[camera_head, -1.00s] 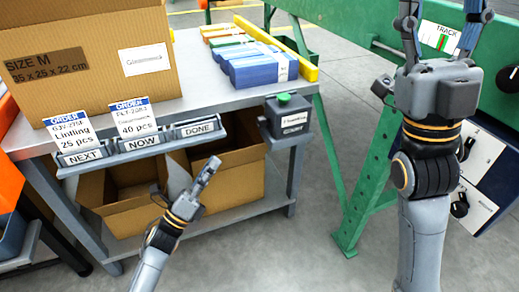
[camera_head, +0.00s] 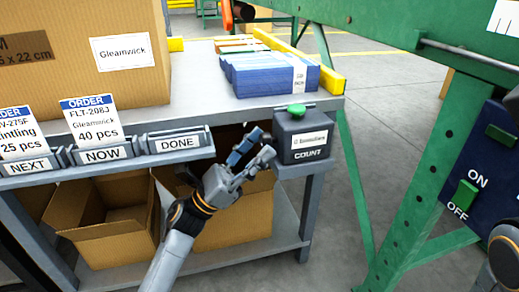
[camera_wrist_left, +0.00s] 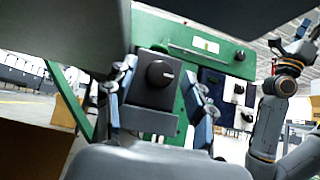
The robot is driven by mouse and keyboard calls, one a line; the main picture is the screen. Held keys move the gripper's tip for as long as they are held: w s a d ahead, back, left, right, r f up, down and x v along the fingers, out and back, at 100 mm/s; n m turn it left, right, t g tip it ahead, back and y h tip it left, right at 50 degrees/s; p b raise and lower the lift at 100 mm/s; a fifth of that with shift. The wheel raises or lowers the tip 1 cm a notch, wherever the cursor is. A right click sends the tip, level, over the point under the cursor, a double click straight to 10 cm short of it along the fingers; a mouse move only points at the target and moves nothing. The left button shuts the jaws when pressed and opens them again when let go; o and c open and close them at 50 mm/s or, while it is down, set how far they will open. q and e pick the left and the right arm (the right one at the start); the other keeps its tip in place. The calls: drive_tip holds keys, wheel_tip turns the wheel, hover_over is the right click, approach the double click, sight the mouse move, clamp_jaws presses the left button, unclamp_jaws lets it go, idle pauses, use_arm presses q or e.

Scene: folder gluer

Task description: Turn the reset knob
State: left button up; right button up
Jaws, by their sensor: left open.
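The grey COUNT box (camera_head: 305,137) sits at the right end of the table's front edge, with a green button (camera_head: 296,109) on top. In the left wrist view, a black round knob (camera_wrist_left: 160,73) with a white mark is on a dark box face, between my fingers in the picture; its label is not readable. My left gripper (camera_head: 260,143) is open and empty, just left of the COUNT box. Its fingers do not visibly grip the knob. The knob is hidden in the head view. My right gripper (camera_wrist_left: 289,40) is raised at the right of the left wrist view, fingers apart.
The DONE holder (camera_head: 178,141) is left of my left gripper. Open cardboard boxes (camera_head: 235,222) stand on the lower shelf. Blue cartons (camera_head: 265,80) lie on the tabletop. The green machine frame (camera_head: 420,165) with an ON/OFF switch (camera_head: 466,193) is at right.

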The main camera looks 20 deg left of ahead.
use_arm(q)
drive_tip(key=shift+w+d+r, duration=0.15)
drive_tip(key=shift+d+r, duration=0.1)
drive_tip(key=shift+r, duration=0.05)
